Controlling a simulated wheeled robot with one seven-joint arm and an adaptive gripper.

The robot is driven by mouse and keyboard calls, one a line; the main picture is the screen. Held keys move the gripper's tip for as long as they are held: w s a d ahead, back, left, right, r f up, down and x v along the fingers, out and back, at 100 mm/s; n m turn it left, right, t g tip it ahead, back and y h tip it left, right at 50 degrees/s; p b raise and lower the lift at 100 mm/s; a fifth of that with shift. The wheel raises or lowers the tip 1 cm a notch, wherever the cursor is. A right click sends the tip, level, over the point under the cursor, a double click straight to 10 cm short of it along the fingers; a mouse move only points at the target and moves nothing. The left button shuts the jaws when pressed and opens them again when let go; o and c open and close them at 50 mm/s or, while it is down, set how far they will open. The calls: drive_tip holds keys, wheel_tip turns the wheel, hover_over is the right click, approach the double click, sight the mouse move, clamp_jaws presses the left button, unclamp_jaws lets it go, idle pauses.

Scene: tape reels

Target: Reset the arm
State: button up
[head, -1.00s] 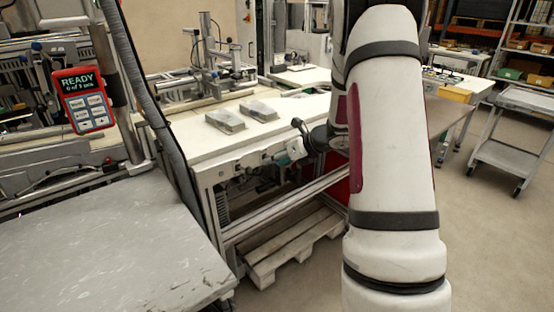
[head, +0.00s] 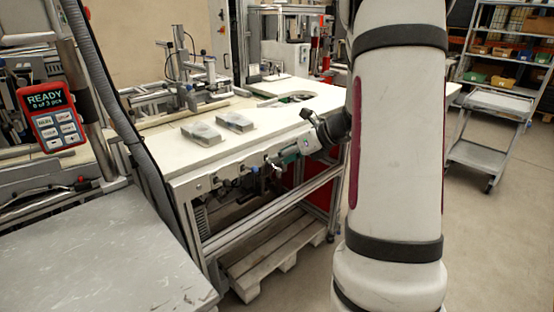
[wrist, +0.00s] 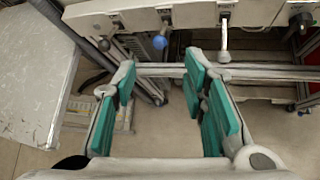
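My white arm (head: 398,150) stands upright in the right half of the head view. My gripper (head: 268,166) reaches out to the left of it, at the front edge of the white worktable (head: 180,160). In the wrist view my gripper (wrist: 160,85) shows its two teal-padded fingers spread apart, with only floor and the table frame seen between them. It is open and holds nothing. In that view the table's front rail with knobs lies just beyond the fingertips; I cannot tell whether they touch it.
Two clear-lidded boxes (head: 201,134) (head: 235,122) lie on the worktable. A grey table (head: 90,255) is at the lower left, with a red handheld panel (head: 50,116) above it. A wooden pallet (head: 270,262) lies below. A grey cart (head: 485,140) stands at right; floor nearby is clear.

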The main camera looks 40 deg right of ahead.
idle(0.5)
drive_tip(key=s+a+r+n+g+y+p, duration=0.1)
drive_tip(key=s+a+r+n+g, duration=0.1)
drive_tip(key=s+a+r+n, duration=0.35)
drive_tip(key=s+a+r+n+g+p, duration=0.1)
drive_tip(key=s+a+r+n+p, duration=0.1)
drive_tip(key=a+n, duration=0.6)
drive_tip(key=s+a+r+n+g+y+p, duration=0.1)
drive_tip(key=s+a+r+n+g, duration=0.2)
drive_tip(key=a, duration=0.6)
drive_tip(key=s+a+r+n+h+p, duration=0.2)
drive_tip(key=s+n, duration=0.7)
drive_tip(key=s+a+r+n+h+p, duration=0.1)
drive_tip(key=s+a+r+n+h, duration=0.1)
drive_tip(key=s+n, duration=0.7)
drive_tip(key=shift+a+r+n+h+p, duration=0.4)
drive_tip(key=shift+r+n+h, duration=0.15)
drive_tip(key=shift+r+h, duration=0.25)
